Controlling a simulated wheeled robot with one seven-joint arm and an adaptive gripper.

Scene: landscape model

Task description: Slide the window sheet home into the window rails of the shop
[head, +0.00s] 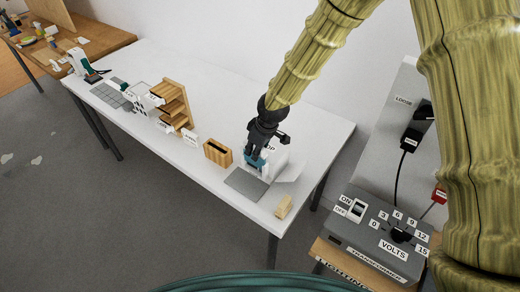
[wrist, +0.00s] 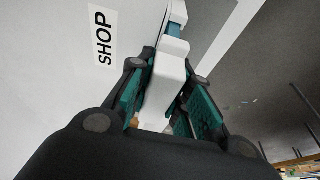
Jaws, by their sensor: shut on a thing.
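The shop (head: 279,155) is a small white model near the right end of the white table, partly hidden by my gripper. Its SHOP label (wrist: 104,36) stands on a white face at the left in the wrist view. My gripper (head: 255,160) is at the shop's near side. In the wrist view its teal-padded fingers (wrist: 165,95) are shut on a white block-like piece, which appears to be the grip of the window sheet (wrist: 163,82). A teal-blue strip shows beyond it. The window rails and the sheet's lower edge cannot be made out.
A grey plate (head: 243,186) lies in front of the shop. A small wooden block (head: 284,207) is near the table's front edge. A slotted wooden box (head: 217,152) and a wooden rack (head: 173,104) stand left. A transformer (head: 375,243) sits right, beyond the table.

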